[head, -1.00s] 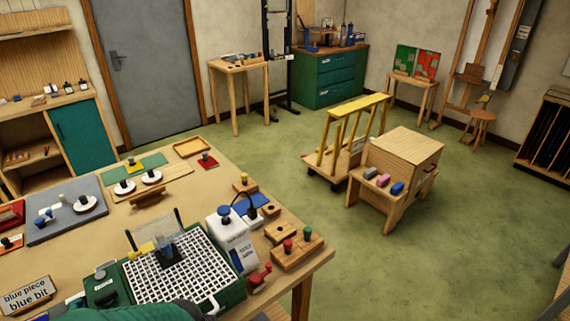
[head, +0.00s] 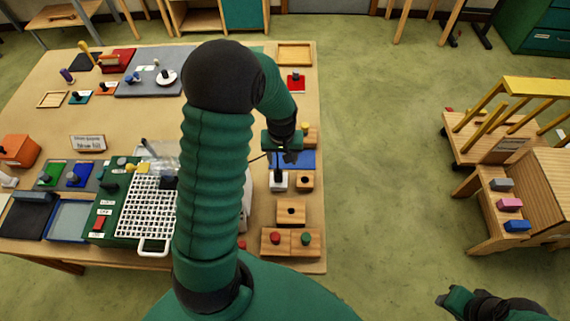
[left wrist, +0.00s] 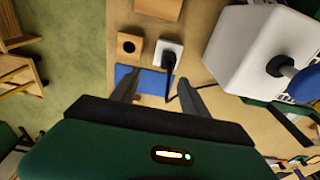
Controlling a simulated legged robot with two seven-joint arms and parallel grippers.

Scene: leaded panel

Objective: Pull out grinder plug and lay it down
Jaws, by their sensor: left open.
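The grinder plug (left wrist: 168,62) is black with a dark cord and sits in a white socket block (left wrist: 177,47) in the left wrist view. In the head view the socket block (head: 278,184) is on the table's right part. My left gripper (left wrist: 160,88) is open and empty, its fingers pointing toward the plug and apart from it. In the head view my left gripper (head: 287,152) is just beyond the socket, over the blue mat (head: 306,160). The grinder (head: 150,212) has a white grid top, partly hidden by my left arm. My right gripper (head: 450,298) is at bottom right, small and unclear.
Wooden blocks with holes (head: 291,211) stand near the socket along the table's right edge. A wooden board with red and green knobs (head: 290,243) is nearer. The white grinder housing (left wrist: 262,48) stands close beside the socket.

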